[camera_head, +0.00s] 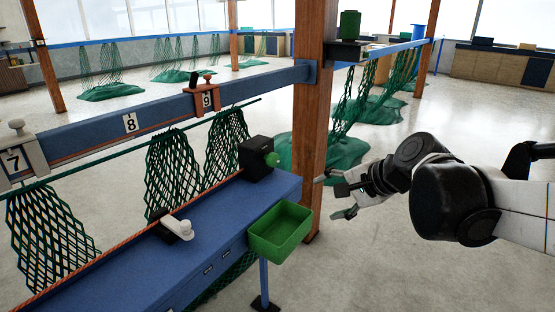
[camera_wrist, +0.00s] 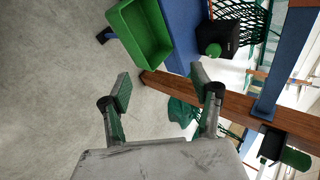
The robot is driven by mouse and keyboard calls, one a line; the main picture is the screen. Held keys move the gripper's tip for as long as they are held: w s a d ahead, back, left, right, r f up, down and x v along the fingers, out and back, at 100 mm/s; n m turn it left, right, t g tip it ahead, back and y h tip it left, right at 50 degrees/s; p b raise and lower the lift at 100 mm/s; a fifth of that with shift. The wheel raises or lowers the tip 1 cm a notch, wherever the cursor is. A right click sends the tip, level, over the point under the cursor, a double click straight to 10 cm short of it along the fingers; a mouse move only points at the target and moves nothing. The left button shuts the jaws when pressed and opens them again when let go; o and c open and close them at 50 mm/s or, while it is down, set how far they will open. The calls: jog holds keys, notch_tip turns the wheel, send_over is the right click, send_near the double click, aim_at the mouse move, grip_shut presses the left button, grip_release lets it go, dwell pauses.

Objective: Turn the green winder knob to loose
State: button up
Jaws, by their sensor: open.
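The green winder knob (camera_head: 272,159) sits on the right side of a black box (camera_head: 256,156) at the far right end of the blue bench. In the wrist view the knob (camera_wrist: 214,50) shows on the black box (camera_wrist: 232,38), beyond my right fingertip. Its setting cannot be read.
A green bin (camera_head: 281,232) is fixed at the bench's front right, below the knob. A wooden post (camera_head: 312,120) stands behind it. The blue bench (camera_head: 215,215) carries a white-handled device (camera_head: 180,228). Green nets (camera_head: 172,165) hang behind. Floor to the right is clear.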

jog(key=w+a+f+m+t+y+b, duration=0.1)
jog(key=w+a+m+y, duration=0.15)
jog(key=w, duration=0.45)
jog(key=w+a+f+m+y+b, duration=0.1)
jog(key=w+f+m+y, duration=0.1)
jog(key=w+m, duration=0.35)
jog(key=m+t+y+b, duration=0.2)
jog(key=m+y+b, duration=0.15)
jog(key=m, duration=0.35)
send_near(276, 162)
jog(key=shift+y, duration=0.4)
jog(key=b+x, duration=0.1)
jog(key=x, duration=1)
jog(key=shift+w+a+f, duration=0.15)
jog(key=shift+a+f, duration=0.05)
jog(key=c, duration=1.2)
jog(key=shift+c, duration=0.2)
